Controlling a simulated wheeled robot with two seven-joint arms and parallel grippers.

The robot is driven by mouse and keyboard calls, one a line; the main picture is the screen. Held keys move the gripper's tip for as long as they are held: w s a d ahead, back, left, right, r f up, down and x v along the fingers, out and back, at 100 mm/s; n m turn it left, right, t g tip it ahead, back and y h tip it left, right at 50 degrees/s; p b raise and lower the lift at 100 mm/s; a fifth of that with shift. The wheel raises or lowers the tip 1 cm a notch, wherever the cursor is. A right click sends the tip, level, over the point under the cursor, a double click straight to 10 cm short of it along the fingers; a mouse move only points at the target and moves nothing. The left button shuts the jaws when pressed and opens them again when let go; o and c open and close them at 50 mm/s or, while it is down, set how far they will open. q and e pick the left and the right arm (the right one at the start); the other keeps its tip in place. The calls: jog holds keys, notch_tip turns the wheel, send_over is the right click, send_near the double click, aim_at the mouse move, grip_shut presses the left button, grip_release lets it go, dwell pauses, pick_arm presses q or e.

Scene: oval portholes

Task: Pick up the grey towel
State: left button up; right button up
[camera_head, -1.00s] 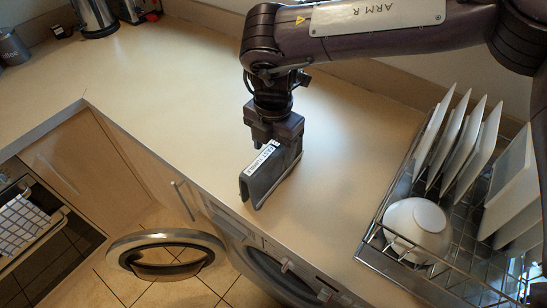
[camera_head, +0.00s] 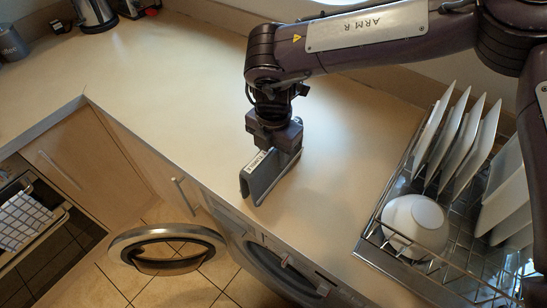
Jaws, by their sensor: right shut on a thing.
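My right gripper (camera_head: 272,165) comes down from the right-hand arm over the beige worktop, near its front edge. I cannot tell for sure whether this piece is the grey towel. Its lower edge is at or just above the worktop. No other grey towel shows; a white checked towel (camera_head: 22,220) hangs on the oven handle at lower left. My left gripper is not in view.
A wire dish rack (camera_head: 375,250) with upright white plates (camera_head: 455,140) and an upturned white bowl (camera_head: 415,222) stands at right. A round appliance door (camera_head: 165,232) hangs open below the worktop's front edge. A kettle (camera_head: 95,12) stands at the back left.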

jog(key=shift+w+r, duration=0.1)
jog(key=shift+r, duration=0.4)
notch_tip(320, 180, up, 10)
jog(key=shift+f+b, duration=0.1)
jog(key=shift+b, duration=1.05)
notch_tip(320, 180, up, 9)
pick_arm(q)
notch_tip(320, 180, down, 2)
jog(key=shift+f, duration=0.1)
pick_arm(e)
jog(key=w+d+f+m, duration=0.2)
jog(key=d+m, duration=0.7)
jog(key=m, duration=0.5)
jog(key=w+d+f+m, duration=0.2)
jog(key=d+f+m, duration=0.1)
jog(key=d+m, duration=0.7)
jog(key=shift+w+m, duration=0.4)
jog(key=shift+m, duration=2)
